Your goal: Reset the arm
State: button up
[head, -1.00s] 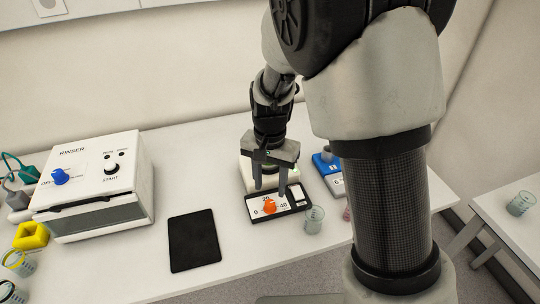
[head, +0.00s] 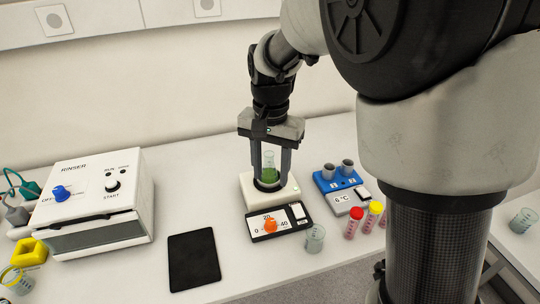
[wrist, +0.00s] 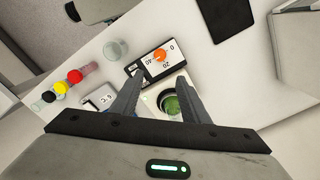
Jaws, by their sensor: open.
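My gripper (head: 270,166) is open and empty, pointing down above the white device with the orange knob (head: 271,226). A glass vessel with green liquid (head: 269,173) stands upright on that device, seen between or just behind the two fingers. In the wrist view my gripper (wrist: 154,104) has its fingers spread apart, and the green vessel (wrist: 172,106) shows beside the right finger. I cannot tell whether a finger touches the glass.
An empty beaker (head: 315,238) stands right of the device. A blue rack (head: 338,179) and capped tubes (head: 352,222) are farther right. A black pad (head: 194,260) and the rinser (head: 92,205) are on the left. Bare table lies behind the device.

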jog(key=s+d+r+n+t, duration=0.2)
jog(key=s+d+r, duration=0.3)
jog(key=s, duration=0.3)
jog(key=s+d+r+n+t, duration=0.2)
jog(key=s+d+r, duration=0.4)
jog(key=s, duration=0.3)
jog(key=shift+d+n+t, duration=0.3)
jog(key=shift+d+t, duration=0.5)
